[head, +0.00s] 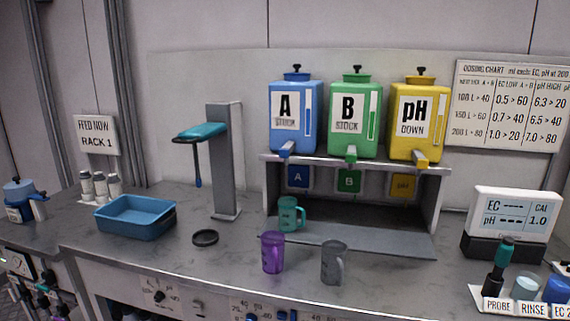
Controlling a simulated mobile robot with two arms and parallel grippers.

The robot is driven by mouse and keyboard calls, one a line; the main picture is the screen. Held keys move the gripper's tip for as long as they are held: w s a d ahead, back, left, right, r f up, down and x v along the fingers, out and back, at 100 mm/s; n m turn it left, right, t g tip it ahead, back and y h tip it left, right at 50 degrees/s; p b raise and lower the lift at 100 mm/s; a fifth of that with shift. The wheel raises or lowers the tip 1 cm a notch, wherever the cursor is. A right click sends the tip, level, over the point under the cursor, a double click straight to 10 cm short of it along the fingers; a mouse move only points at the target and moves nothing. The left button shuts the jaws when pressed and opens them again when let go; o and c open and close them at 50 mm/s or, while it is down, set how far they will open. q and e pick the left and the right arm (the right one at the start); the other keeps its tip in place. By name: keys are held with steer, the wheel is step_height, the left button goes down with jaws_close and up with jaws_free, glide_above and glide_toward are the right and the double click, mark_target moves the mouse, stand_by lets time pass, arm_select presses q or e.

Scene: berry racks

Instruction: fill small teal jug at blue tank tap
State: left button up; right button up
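The small teal jug (288,215) stands upright at the left front of the grey shelf stand, with its handle to the right. The blue tank (295,118), marked A STOCK, sits at the left on top of the stand. Its blue tap (287,150) sticks out at the tank's lower front, above the jug and apart from it. What is inside the jug cannot be seen. Neither of my grippers shows in the head view.
A green B tank (353,118) and a yellow pH tank (416,122) stand beside the blue one. A purple jug (272,253) and a grey jug (334,262) stand in front. A blue tray (136,218), black disc (205,237) and grey column (224,165) are at left, a meter (511,222) at right.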

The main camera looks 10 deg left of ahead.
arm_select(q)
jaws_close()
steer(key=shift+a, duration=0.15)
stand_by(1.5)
